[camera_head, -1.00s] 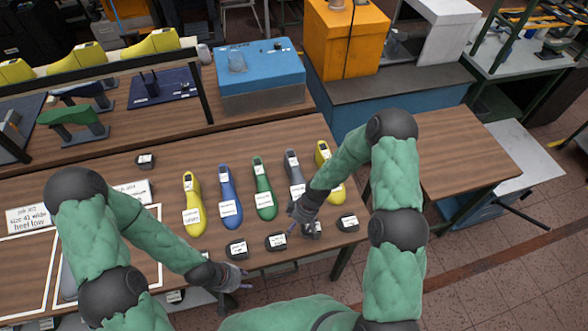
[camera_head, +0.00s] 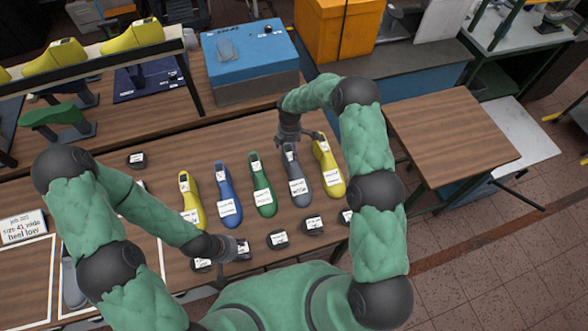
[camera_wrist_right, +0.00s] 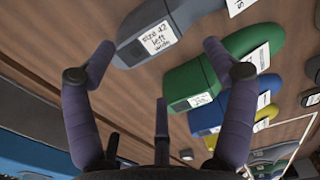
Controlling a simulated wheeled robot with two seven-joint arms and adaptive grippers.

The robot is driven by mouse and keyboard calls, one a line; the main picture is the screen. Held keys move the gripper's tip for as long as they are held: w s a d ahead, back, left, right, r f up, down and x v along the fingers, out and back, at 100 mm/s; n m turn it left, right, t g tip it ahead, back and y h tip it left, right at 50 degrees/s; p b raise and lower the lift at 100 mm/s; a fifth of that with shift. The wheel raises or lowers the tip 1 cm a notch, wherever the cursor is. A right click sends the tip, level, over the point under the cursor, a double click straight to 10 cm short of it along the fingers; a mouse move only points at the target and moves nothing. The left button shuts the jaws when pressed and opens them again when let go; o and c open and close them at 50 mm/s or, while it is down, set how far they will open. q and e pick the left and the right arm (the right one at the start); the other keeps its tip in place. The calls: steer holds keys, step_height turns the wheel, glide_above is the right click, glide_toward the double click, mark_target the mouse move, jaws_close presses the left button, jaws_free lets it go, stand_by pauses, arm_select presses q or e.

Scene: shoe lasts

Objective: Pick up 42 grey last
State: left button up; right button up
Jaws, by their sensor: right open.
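The grey last (camera_head: 299,190) lies on the wooden table between a green last (camera_head: 262,185) and a yellow last (camera_head: 328,168). In the right wrist view the grey last (camera_wrist_right: 134,51) carries a white label reading "size 42 left wide". My right gripper (camera_head: 294,137) is at the far end of the grey last and partly covers it.
A blue last (camera_head: 226,190) and another yellow last (camera_head: 190,203) lie left of the green one. Several dark labelled blocks (camera_head: 277,240) line the front edge. A blue box (camera_head: 250,60) and a rack of lasts stand behind. The side table (camera_head: 450,135) is bare.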

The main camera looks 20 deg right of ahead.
mark_target(295, 173)
steer(key=shift+s+d+f+p, duration=0.1)
steer(key=shift+f+p, duration=0.1)
steer(key=shift+f, duration=0.2)
steer(key=shift+s+f+p, duration=0.1)
steer(key=shift+f+p, duration=0.05)
steer(key=shift+f, duration=0.2)
step_height(295, 173, down, 3)
steer(key=shift+d+p, duration=0.1)
steer(key=shift+p, duration=0.45)
steer(key=shift+f, duration=0.5)
jaws_close()
